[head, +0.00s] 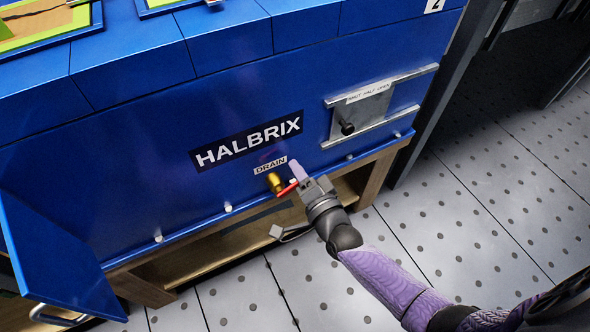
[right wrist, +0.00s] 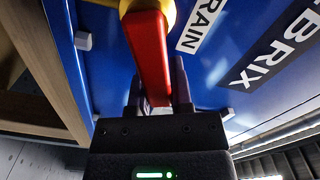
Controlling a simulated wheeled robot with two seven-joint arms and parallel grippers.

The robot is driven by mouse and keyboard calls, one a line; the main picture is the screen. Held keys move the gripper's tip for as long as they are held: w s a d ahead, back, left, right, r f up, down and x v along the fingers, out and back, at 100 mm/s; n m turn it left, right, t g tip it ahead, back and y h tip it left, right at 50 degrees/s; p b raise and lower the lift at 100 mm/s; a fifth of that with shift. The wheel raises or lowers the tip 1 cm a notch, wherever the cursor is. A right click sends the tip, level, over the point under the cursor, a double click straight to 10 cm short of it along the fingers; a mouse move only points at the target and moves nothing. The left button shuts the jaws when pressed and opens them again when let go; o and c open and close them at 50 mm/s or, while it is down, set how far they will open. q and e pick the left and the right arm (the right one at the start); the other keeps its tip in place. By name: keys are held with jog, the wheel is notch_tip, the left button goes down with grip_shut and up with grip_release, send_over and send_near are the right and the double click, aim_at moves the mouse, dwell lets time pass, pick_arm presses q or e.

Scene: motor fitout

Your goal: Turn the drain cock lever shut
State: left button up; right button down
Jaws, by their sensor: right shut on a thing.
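The drain cock is a brass fitting (head: 274,182) on the blue cabinet front, just below the DRAIN label (head: 270,166). Its red lever (head: 288,188) points to the right in the head view, toward my right gripper (head: 299,184). In the right wrist view the red lever (right wrist: 148,55) runs from the yellow brass body (right wrist: 148,8) down between the fingers of my right gripper (right wrist: 160,92). My right gripper is shut on the lever's outer end. My left gripper is not in view.
A wooden stand (head: 372,182) supports the blue cabinet (head: 130,130). A sliding plate (head: 362,110) with a black knob is at upper right. A blue door (head: 50,255) with a metal handle stands open at lower left. The dotted grey floor (head: 470,215) at right is clear.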

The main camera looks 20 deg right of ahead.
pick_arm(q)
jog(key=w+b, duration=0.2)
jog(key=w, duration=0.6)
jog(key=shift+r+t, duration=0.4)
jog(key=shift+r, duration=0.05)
pick_arm(e)
jog(key=shift+d+f+m, duration=0.1)
jog(key=shift+f+m, duration=0.5)
jog(key=shift+m, duration=0.65)
jog(key=shift+d+f+m, duration=0.1)
jog(key=shift+f+m, duration=0.5)
jog(key=shift+m, duration=0.65)
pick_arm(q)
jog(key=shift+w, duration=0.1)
pick_arm(e)
jog(key=c, duration=0.5)
grip_release()
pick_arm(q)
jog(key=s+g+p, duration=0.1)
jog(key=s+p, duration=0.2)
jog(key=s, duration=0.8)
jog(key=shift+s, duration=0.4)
pick_arm(e)
jog(key=s, duration=1)
jog(key=shift+d, duration=0.2)
